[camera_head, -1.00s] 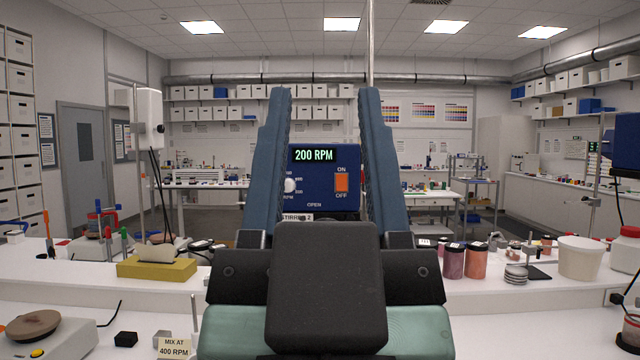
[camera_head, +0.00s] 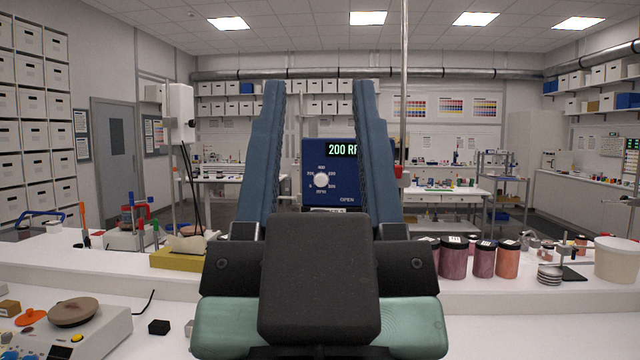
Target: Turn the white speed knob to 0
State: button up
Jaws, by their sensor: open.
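The white speed knob (camera_head: 321,180) is on the front of a blue stirrer box (camera_head: 318,152). It sits between my gripper's two fingers in the picture, with a ring of numbers and "RPM" around it. The box's display (camera_head: 342,149) reads "200 R", its right part hidden by the right finger. My gripper (camera_head: 319,90) is open, its long blue fingers pointing forward on either side of the knob. Nothing is held. I cannot tell how far the fingertips are from the knob, and they do not appear to touch it. The on/off switch is hidden behind the right finger.
A vertical metal rod (camera_head: 404,100) stands just right of the box. Lidded pigment jars (camera_head: 453,258) stand right of my gripper on the raised shelf. A yellow box (camera_head: 178,258) and a hotplate-like device (camera_head: 75,325) are on the left.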

aim_at(321, 179)
jog(key=i+l+u, duration=0.95)
jog(key=l, duration=0.2)
jog(key=k+j, duration=0.05)
